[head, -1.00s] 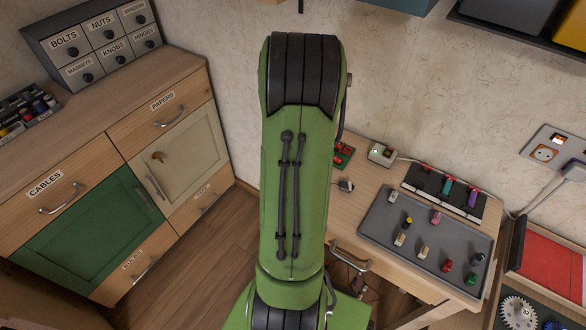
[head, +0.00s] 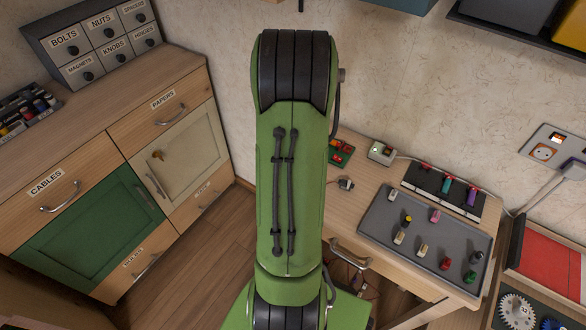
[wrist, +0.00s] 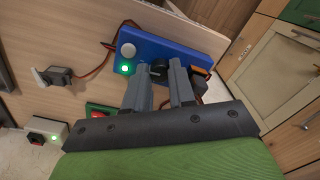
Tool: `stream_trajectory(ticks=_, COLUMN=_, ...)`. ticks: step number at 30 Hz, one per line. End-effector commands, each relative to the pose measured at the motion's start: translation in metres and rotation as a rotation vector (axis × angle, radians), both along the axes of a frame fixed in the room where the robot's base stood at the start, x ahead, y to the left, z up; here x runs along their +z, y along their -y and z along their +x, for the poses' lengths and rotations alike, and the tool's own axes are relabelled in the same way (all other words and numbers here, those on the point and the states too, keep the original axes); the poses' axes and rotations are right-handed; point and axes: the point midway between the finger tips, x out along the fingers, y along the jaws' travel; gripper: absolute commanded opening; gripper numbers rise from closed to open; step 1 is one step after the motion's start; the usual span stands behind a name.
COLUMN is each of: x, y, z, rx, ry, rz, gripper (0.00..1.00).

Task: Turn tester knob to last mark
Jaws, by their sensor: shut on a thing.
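The tester is a blue box (wrist: 185,52) on the wooden table, seen in the wrist view. It has a round grey button (wrist: 129,50), a lit green lamp (wrist: 125,69) and a black knob (wrist: 158,68). My gripper (wrist: 166,68) is at the box with its two grey fingers shut on the knob. The fingers hide part of the knob, and its marks cannot be made out. In the head view my green arm hides the tester and the gripper.
A grey tray (head: 378,232) with several small coloured parts lies on the table, in front of a dark charger strip (head: 437,197). Cabinets fill the left side.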

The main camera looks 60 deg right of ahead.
Motion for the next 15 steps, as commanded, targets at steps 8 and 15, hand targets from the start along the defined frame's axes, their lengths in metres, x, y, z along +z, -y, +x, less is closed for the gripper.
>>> stream_trajectory(ticks=8, x=-0.0002, y=-0.0001, z=0.0001, rx=0.001, ry=0.000, rz=0.001, gripper=0.51)
stream_trajectory(ticks=15, x=-0.0003, y=0.0001, z=0.0000, rx=0.028, ry=0.001, rz=0.000, gripper=0.51)
